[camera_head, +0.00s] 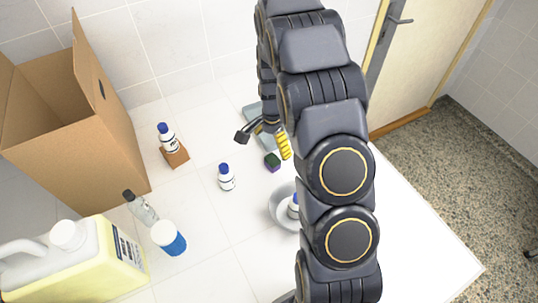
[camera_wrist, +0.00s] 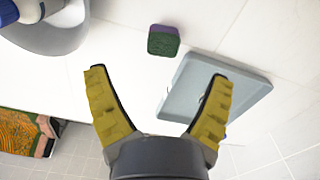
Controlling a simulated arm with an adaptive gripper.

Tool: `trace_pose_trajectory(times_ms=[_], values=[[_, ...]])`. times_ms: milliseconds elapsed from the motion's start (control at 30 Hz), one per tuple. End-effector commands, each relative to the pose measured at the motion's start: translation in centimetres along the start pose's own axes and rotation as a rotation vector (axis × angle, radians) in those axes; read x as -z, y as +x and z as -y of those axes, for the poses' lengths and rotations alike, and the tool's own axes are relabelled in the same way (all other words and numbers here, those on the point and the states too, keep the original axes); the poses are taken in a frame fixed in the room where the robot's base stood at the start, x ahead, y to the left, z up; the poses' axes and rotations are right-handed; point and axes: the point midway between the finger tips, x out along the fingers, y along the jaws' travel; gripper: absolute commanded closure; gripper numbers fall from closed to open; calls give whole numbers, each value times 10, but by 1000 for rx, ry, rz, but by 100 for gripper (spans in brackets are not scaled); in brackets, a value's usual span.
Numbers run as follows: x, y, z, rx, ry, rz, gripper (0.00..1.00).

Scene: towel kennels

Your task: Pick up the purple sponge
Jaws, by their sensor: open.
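The purple sponge (camera_head: 272,165) is a small block with a dark green layer. It lies on the white tiled surface, close to my gripper (camera_head: 264,148). In the wrist view the sponge (camera_wrist: 163,41) shows its green face, with purple along the far edge. It lies beyond the fingertips, roughly between their lines and apart from both. My gripper (camera_wrist: 158,77) is open and empty, its yellow-padded fingers spread wide.
A grey-blue tray (camera_wrist: 181,75) lies right of the sponge, beneath the right finger. A grey bowl (camera_head: 277,209) holds a bottle (camera_head: 294,207). A blue-capped bottle (camera_head: 226,180) stands nearby. A cardboard box (camera_head: 75,150) and yellow jug (camera_head: 85,268) are left.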

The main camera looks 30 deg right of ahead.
Motion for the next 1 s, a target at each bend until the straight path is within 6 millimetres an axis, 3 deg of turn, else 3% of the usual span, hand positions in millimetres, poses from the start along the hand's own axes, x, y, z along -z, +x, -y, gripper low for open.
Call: trace_pose_trajectory(times_ms=[467, 767, 1000], values=[[8, 47, 4, 7, 53, -2, 17], [7, 88, 5, 6, 53, -1, 17], [8, 92, 6, 8, 52, -2, 17]])
